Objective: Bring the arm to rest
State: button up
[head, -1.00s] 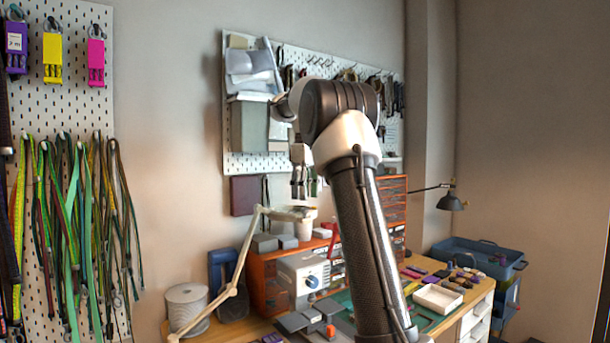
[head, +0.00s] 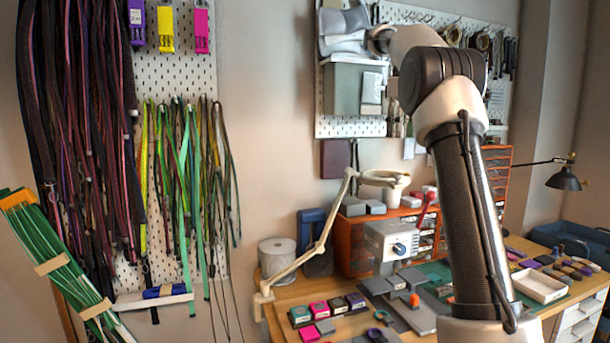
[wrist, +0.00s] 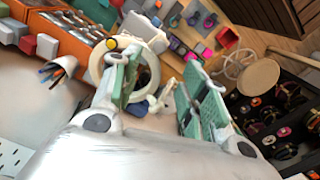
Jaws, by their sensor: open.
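My arm (head: 467,190) stands raised in the head view, its dark lower link upright and its elbow bent high in front of the pegboard. The far end of the arm is mostly hidden behind the elbow there, so the fingers are hard to make out. In the wrist view my gripper (wrist: 160,85) is open, with its two green-padded fingers wide apart. Nothing is held between them. Beyond the fingers, the wrist view shows the lamp's pale ring-shaped head (wrist: 125,62) behind the left finger; whether they touch cannot be told.
The workbench (head: 275,290) carries a spool (head: 277,258), a grey-white machine (head: 392,240), orange drawers (head: 357,235) and a white tray (head: 540,286). A jointed lamp arm (head: 322,232) rises in front. Cords hang on the left pegboard (head: 175,75). A black desk lamp (head: 563,180) stands right.

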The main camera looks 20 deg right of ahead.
jog(key=s+a+m+t, duration=0.1)
jog(key=s+a, duration=0.6)
jog(key=s, duration=0.2)
jog(key=s+a+f+m+t, duration=0.1)
jog(key=s+a+f, duration=0.3)
jog(key=s+f, duration=0.6)
jog(key=s+a+f+m+t, duration=0.2)
jog(key=s+a+f, duration=0.2)
jog(key=s+f, duration=0.7)
jog(key=shift+s+a+m, duration=0.15)
jog(key=shift+s+m, duration=0.15)
jog(key=shift+s, duration=0.85)
jog(key=shift+r, duration=0.1)
